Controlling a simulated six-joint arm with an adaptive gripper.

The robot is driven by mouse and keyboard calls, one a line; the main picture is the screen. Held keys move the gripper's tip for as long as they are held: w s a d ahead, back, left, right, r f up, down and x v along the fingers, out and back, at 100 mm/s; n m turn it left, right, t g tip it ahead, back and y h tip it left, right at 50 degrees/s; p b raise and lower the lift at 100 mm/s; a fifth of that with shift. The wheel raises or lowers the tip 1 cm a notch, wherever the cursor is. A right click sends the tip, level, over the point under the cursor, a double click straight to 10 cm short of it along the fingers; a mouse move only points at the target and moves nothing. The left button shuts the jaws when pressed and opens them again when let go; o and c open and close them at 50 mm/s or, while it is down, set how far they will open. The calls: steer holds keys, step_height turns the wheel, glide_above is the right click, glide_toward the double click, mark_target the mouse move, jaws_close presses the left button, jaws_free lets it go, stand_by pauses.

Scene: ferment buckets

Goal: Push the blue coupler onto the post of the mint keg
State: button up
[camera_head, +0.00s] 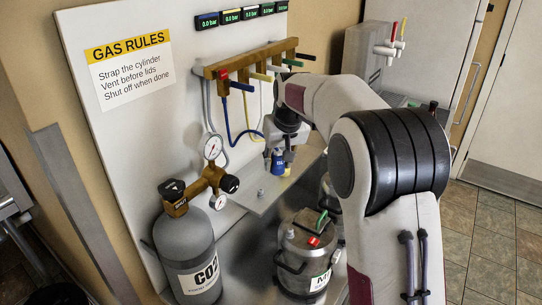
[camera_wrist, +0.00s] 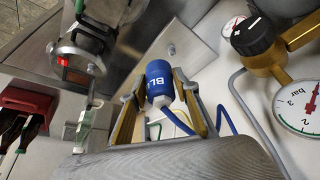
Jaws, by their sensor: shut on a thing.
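The blue coupler (camera_head: 278,158) is between the fingers of my gripper (camera_head: 279,163), above the grey shelf plate. In the wrist view the coupler (camera_wrist: 159,80) shows its white lettering, with a gripper finger on each side, and a blue hose comes from it. The mint keg (camera_head: 292,276) stands on the floor plate below and to the right of the shelf, apart from the coupler. Its lid carries a green handle (camera_head: 322,223), a red tab (camera_head: 314,241) and a small grey post (camera_head: 290,234). Part of the keg lid (camera_wrist: 80,50) shows at upper left in the wrist view.
The grey shelf plate (camera_head: 246,201) bears a small peg. A CO2 cylinder (camera_head: 188,253) with a regulator and gauges (camera_head: 212,147) stands left of the keg. Hoses hang from the wooden manifold (camera_head: 250,60). Another keg is partly hidden behind my arm. A red tool holder (camera_wrist: 28,103) is at left in the wrist view.

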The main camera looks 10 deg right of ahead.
steer(key=s+d+f, duration=0.1)
steer(key=s+f, duration=0.1)
steer(key=s, duration=0.5)
glide_above(291, 231)
step_height(291, 231, down, 4)
steer(key=shift+s+f, duration=0.1)
steer(key=shift+f, duration=0.15)
steer(key=shift+w+r, duration=0.1)
steer(key=shift+w, duration=0.1)
steer(key=shift+f, duration=2.5)
steer(key=shift+f, duration=1.45)
stand_by(2.5)
